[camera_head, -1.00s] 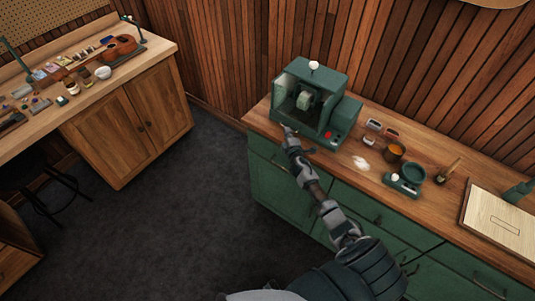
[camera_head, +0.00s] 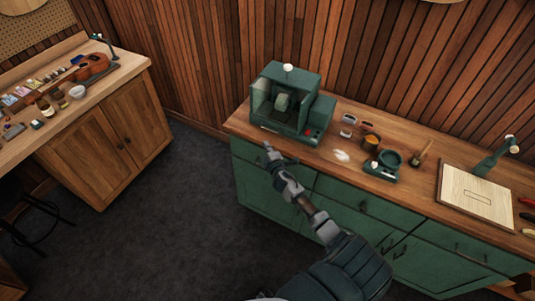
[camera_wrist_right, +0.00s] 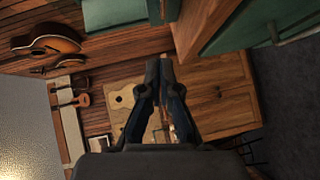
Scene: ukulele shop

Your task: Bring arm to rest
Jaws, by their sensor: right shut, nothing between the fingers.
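My right gripper (camera_head: 268,148) is at the end of the arm that reaches up from the bottom of the head view. It is in front of the green cabinet (camera_head: 262,184), just short of the worktop's front edge and below the green machine (camera_head: 291,100). It holds nothing. In the right wrist view the two fingers of my right gripper (camera_wrist_right: 158,66) come together at their tips, with no object between them. My left gripper is not in view.
A bench (camera_head: 100,91) with a ukulele (camera_head: 90,67) stands at left. Dark floor lies clear between them.

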